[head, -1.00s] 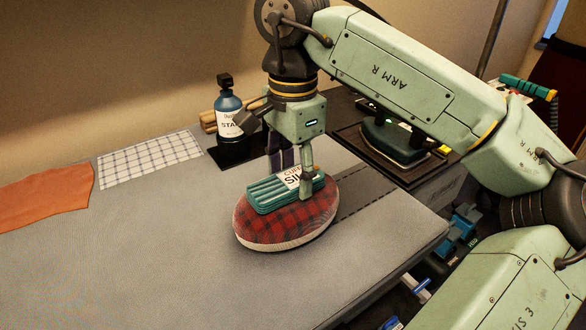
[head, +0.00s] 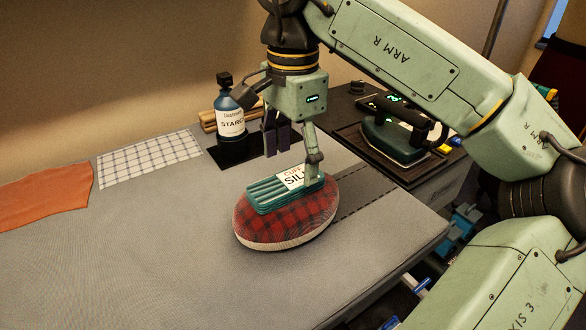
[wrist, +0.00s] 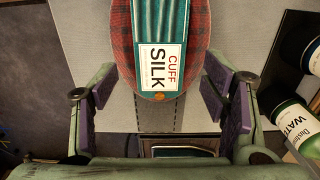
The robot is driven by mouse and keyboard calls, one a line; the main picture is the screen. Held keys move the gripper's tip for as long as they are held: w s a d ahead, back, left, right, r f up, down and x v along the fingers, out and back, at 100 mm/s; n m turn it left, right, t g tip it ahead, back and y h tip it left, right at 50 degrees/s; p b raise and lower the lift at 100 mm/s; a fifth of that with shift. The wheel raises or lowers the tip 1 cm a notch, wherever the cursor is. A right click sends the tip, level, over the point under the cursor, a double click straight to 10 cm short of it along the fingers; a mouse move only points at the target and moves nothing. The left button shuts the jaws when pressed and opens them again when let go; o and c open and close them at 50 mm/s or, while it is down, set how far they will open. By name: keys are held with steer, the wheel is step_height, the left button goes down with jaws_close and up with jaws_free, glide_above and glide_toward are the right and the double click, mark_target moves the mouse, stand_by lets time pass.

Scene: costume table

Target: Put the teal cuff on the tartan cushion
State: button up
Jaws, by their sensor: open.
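The teal cuff (head: 272,194), ribbed and with a white label reading "CUFF SILK", lies on top of the red tartan cushion (head: 285,228). The cushion is an oval pad with a pale rim, resting on the grey table. In the wrist view the cuff (wrist: 171,20) lies along the middle of the cushion (wrist: 122,40), its labelled end towards me. My gripper (head: 293,148) is open and empty, just behind and above the labelled end of the cuff. In the wrist view its fingers (wrist: 160,100) are spread wide on either side, apart from the cuff.
A blue starch bottle (head: 230,115) stands behind on a dark mat. An iron (head: 392,137) sits on a dark stand at the right. A checked cloth (head: 150,160) and an orange cloth (head: 48,201) lie at the left. The table front (head: 150,265) is clear.

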mark_target(293, 178)
step_height(293, 178, up, 9)
steer(key=shift+p, duration=0.35)
